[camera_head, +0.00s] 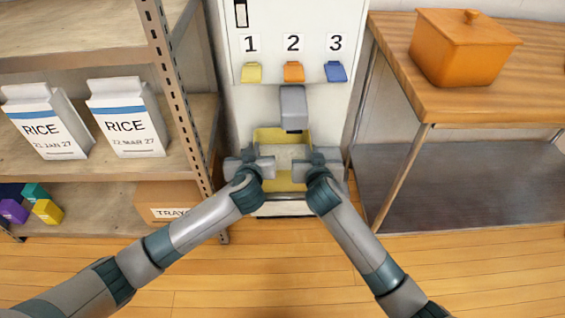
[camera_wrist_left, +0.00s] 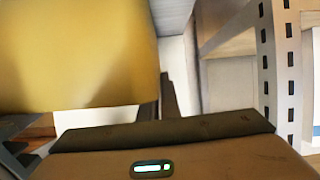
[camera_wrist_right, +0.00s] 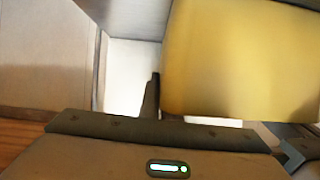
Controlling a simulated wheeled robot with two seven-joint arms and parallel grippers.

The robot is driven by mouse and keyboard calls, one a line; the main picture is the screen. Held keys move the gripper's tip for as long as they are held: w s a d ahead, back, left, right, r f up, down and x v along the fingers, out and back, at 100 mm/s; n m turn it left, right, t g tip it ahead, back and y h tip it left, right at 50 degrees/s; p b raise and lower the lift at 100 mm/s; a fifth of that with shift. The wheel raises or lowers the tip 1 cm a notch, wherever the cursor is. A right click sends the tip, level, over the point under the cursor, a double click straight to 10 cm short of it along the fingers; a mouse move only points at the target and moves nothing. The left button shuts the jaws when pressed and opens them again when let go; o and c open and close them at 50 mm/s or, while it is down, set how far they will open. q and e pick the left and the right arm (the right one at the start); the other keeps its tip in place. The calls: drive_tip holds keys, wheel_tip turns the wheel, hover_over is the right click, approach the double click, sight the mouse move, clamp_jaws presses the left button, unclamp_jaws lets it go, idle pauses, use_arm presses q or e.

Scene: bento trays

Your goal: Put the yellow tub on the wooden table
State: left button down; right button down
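The yellow tub (camera_head: 270,135) stands low in the dispenser, below its grey spout. Pale contents show inside it, partly hidden by my grippers. My left gripper (camera_head: 267,168) is at the tub's left side and my right gripper (camera_head: 302,168) is at its right side. The tub's wall fills the upper left of the left wrist view (camera_wrist_left: 75,55) and the upper right of the right wrist view (camera_wrist_right: 240,60). Dark fingers show right against the wall's edge in both. Whether they are closed on the wall is hidden. The wooden table (camera_head: 395,45) is at the right.
An orange lidded pot (camera_head: 462,50) stands on the table, with bare wood at its left. The dispenser has yellow, orange and blue levers (camera_head: 293,72). A shelf post (camera_head: 180,95) is close on the left, with rice bags (camera_head: 127,118) and a TRAYS box (camera_head: 168,200) behind it.

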use_arm(q)
drive_tip(key=shift+w+r, duration=0.1)
drive_tip(key=shift+r, duration=0.1)
use_arm(e)
drive_tip(key=shift+r, duration=0.2)
